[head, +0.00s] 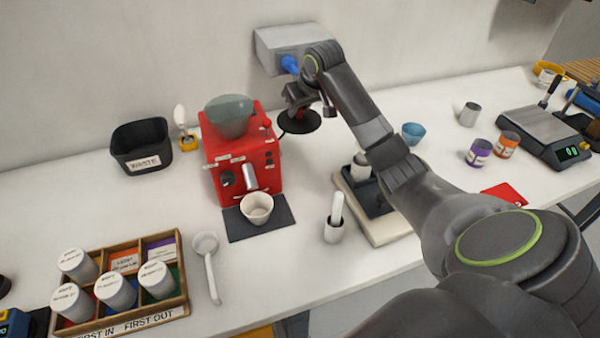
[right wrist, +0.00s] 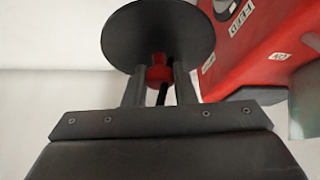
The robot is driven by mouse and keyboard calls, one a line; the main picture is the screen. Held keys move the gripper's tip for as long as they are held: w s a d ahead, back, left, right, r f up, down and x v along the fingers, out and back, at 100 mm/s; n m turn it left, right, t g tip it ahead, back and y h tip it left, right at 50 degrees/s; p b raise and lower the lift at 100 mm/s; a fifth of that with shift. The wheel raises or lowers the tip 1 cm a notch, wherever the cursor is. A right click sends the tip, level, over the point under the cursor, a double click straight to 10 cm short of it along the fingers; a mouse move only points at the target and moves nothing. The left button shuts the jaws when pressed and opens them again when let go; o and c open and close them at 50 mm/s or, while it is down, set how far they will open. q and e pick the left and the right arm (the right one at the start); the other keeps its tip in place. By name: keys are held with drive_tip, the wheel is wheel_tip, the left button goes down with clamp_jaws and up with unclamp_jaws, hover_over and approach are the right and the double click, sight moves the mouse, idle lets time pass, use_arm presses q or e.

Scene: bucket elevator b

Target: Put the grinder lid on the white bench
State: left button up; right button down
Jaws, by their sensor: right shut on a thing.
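The grinder lid (head: 299,122) is a flat black disc held above the white bench (head: 60,205), just right of the red grinder (head: 240,165). The grinder's translucent hopper (head: 230,116) stands uncovered. My right gripper (head: 297,106) is shut on the lid from above. In the right wrist view the lid (right wrist: 160,30) sits beyond the fingertips (right wrist: 160,82), with its small red knob (right wrist: 160,73) between them. Whether the lid touches the bench is hard to tell; it looks apart from it. My left gripper is not in view.
A black waste bin (head: 140,146) and a yellow-based brush stand left of the grinder. A white cup (head: 257,207) sits on the dark mat in front. Right are a scale (head: 375,195), a blue cup (head: 413,133) and several canisters.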

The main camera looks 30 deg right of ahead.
wheel_tip(320, 180, down, 13)
drive_tip(key=shift+f+p, duration=0.1)
drive_tip(key=shift+p, duration=0.95)
drive_tip(key=s+a+p, duration=0.1)
drive_tip(key=s, duration=0.1)
drive_tip(key=s+a+p, duration=0.1)
drive_tip(key=p, duration=0.1)
drive_tip(key=shift+s+a, duration=0.15)
drive_tip(key=shift+s, duration=0.2)
drive_tip(key=shift+f, duration=0.5)
drive_tip(key=shift+w+f, duration=0.15)
drive_tip(key=c, duration=1.2)
unclamp_jaws()
drive_tip(key=v, duration=1.2)
drive_tip(key=shift+b, duration=0.4)
